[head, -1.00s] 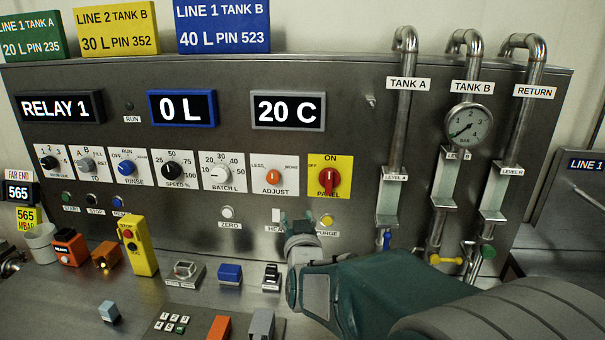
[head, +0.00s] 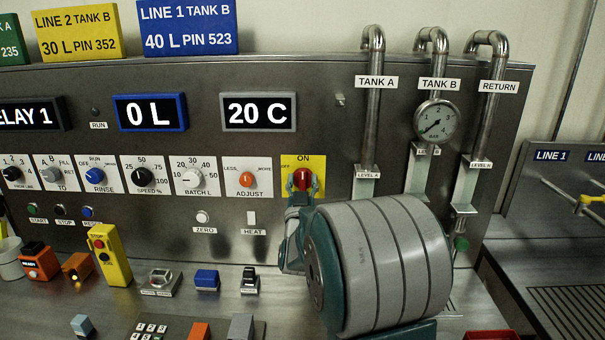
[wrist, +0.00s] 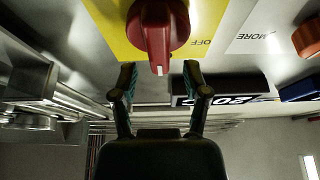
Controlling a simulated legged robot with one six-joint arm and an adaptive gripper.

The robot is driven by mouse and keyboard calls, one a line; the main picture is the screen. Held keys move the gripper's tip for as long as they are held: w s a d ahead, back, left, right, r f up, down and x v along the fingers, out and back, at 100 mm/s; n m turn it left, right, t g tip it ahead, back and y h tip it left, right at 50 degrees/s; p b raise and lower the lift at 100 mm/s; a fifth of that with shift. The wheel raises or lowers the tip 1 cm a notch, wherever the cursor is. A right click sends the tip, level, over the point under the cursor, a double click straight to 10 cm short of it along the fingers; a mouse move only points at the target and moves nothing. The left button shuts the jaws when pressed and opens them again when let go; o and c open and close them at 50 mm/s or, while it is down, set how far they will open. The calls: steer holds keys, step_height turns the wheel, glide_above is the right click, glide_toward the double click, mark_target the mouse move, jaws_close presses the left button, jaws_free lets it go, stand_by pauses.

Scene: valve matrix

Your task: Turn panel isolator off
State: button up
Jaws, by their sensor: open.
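The panel isolator is a red knob (head: 302,178) on a yellow plate (head: 317,163), with ON above it and OFF at its left. Its handle stands upright, toward ON. The knob shows large at the top of the upside-down wrist view (wrist: 158,28), its white mark (wrist: 158,70) pointing down the picture. My gripper (head: 302,186) is at the knob's front in the head view. In the wrist view my gripper (wrist: 159,68) is open, one finger each side of the knob's marked end, with nothing clamped. My arm hides the panel below the plate.
The orange ADJUST knob (head: 246,180) is just left of the plate. The TANK A pipe (head: 373,120) and its level glass rise to the right. Below, the console top (head: 130,305) carries several small blocks and switches, including a yellow box (head: 109,254).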

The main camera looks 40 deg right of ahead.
steer(key=shift+x, duration=1.3)
steer(key=shift+a, duration=0.1)
steer(key=shift+r, duration=0.1)
jaws_close()
